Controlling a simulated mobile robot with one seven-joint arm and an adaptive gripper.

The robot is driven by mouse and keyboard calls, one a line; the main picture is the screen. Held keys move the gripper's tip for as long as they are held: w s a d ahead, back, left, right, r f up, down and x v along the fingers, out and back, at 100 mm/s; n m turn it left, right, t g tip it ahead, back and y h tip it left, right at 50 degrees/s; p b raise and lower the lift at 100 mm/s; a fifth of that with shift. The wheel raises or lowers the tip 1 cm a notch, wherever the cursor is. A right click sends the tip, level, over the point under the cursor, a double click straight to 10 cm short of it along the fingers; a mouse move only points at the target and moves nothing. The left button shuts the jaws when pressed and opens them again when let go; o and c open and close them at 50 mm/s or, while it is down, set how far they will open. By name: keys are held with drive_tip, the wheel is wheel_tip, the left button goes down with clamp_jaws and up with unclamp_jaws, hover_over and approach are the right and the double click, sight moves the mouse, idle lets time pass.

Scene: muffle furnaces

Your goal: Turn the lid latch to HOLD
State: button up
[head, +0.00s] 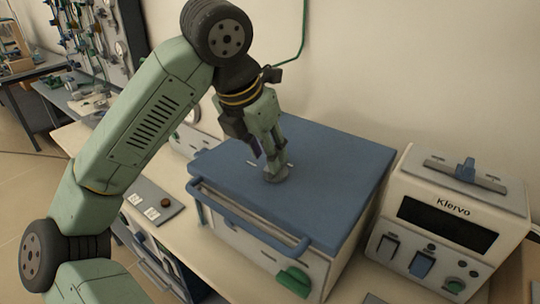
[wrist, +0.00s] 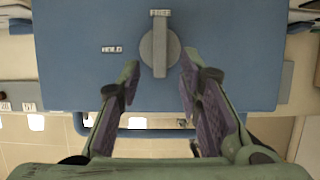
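The lid latch (wrist: 160,52) is a grey round knob with a raised bar on the furnace's blue lid (wrist: 80,40). Its bar lies upright in the wrist view, in line with the FREE label (wrist: 160,13) above it. The HOLD label (wrist: 112,49) is to its left. My gripper (wrist: 159,68) is open, with one finger to either side of the latch's lower end; I cannot tell whether they touch it. In the head view my gripper (head: 270,160) points down at the latch (head: 276,174), and the fingers partly hide it.
A blue handle bar (head: 245,218) runs along the lid's front, above a green knob (head: 293,281). A white Klervo unit (head: 450,207) stands close on the right. A grey panel with a red button (head: 165,202) is at the left. The wall is close behind.

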drive_tip(key=shift+x, duration=1.8)
drive_tip(key=shift+c, duration=0.6)
clamp_jaws()
